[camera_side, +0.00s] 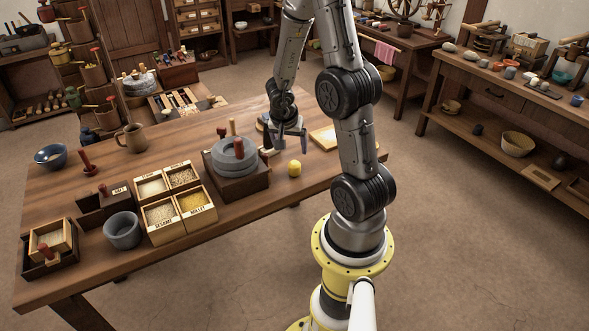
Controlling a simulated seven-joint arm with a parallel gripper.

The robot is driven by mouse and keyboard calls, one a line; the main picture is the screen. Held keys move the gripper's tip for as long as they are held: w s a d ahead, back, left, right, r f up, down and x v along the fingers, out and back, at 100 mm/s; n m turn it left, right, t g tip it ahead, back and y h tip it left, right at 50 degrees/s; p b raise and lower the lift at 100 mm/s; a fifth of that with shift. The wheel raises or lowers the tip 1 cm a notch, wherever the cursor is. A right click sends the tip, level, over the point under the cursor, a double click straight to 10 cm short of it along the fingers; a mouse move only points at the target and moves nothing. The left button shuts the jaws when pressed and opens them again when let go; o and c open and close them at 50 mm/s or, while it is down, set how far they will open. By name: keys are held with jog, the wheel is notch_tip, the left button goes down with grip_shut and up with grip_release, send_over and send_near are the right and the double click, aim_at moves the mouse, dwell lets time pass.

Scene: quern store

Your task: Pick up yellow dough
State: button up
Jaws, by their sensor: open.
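The yellow dough (294,168) is a small rounded lump on the wooden table (90,262), near its right front edge, just right of the stone quern. My gripper (290,146) hangs above the table, a little behind and above the dough, with its fingers pointing down. It is open, and nothing shows between the fingers. The dough stands apart from the gripper and is in full view.
The grey stone quern (233,153) on its wooden base is left of the dough. Labelled grain boxes (162,220), a grey bowl (122,231), a jug (131,137) and a blue bowl (50,156) stand farther left.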

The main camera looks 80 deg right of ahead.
aim_at(294, 163)
jog(key=shift+x, duration=6.2)
jog(key=shift+w+d, duration=0.15)
jog(key=shift+d, duration=0.05)
grip_shut()
jog(key=shift+r, duration=0.2)
jog(key=shift+r, duration=0.6)
notch_tip(294, 163, up, 2)
jog(key=s+a+r, duration=0.7)
jog(key=a+r, duration=0.2)
jog(key=a, duration=0.2)
jog(key=shift+s+a+r, duration=0.25)
jog(key=shift+s+a, duration=0.1)
jog(key=shift+s, duration=0.05)
